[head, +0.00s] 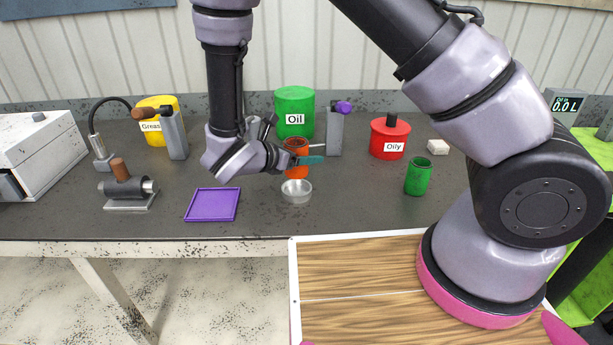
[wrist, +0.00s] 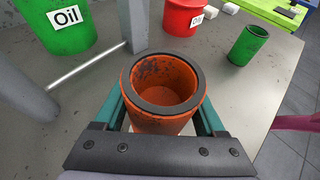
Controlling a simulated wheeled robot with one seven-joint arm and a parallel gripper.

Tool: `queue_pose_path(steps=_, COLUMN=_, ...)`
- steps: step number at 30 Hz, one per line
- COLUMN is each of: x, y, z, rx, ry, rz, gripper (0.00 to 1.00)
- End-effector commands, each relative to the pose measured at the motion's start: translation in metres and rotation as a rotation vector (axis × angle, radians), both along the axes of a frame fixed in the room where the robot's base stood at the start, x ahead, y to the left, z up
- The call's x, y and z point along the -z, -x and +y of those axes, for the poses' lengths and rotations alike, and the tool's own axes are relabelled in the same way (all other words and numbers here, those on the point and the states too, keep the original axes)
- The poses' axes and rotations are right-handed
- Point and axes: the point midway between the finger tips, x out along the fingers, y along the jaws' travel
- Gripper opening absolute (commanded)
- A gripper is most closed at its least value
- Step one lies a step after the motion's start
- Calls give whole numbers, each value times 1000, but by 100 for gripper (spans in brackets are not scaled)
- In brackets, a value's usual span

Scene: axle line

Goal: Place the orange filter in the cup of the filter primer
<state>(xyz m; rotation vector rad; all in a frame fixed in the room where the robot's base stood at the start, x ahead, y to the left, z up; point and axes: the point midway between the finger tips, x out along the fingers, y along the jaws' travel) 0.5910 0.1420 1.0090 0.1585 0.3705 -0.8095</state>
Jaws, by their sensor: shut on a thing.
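The orange filter (head: 296,146) is an open-topped cylinder with a dark rim, upright in my gripper (head: 302,161). In the wrist view the teal fingers are shut on both sides of the filter (wrist: 162,88), and its hollow inside shows. A small silver cup (head: 297,192) stands on the bench, just below the filter in the head view. I cannot tell whether the filter is straight above the cup or behind it. A grey post (head: 334,134) with a purple knob and a thin rod stands behind the filter.
A green Oil drum (head: 295,101) stands behind the filter. A red Oily can (head: 388,140) and a green cylinder (head: 417,178) are to the right. A purple tray (head: 212,204) lies left of the cup. Bench space between cup and green cylinder is clear.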

Motion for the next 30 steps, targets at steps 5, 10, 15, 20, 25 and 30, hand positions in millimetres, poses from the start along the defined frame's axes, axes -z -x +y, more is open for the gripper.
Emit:
queue_pose_path(steps=5, x=17, y=-1, z=0, rx=-1, ry=-1, rz=-1, gripper=0)
queue_pose_path(steps=10, x=37, y=-1, z=-1, rx=1, ry=2, rz=0, gripper=0)
queue_pose_path(steps=15, x=57, y=-1, z=0, rx=0, ry=-1, rz=-1, gripper=0)
queue_pose_path(steps=20, x=58, y=-1, z=0, rx=0, ry=-2, rz=-2, gripper=0)
queue_pose_path(steps=25, x=60, y=-1, z=0, rx=0, ry=-2, rz=-2, gripper=0)
queue_pose_path(steps=30, x=60, y=-1, z=0, rx=0, ry=-2, rz=-1, gripper=100)
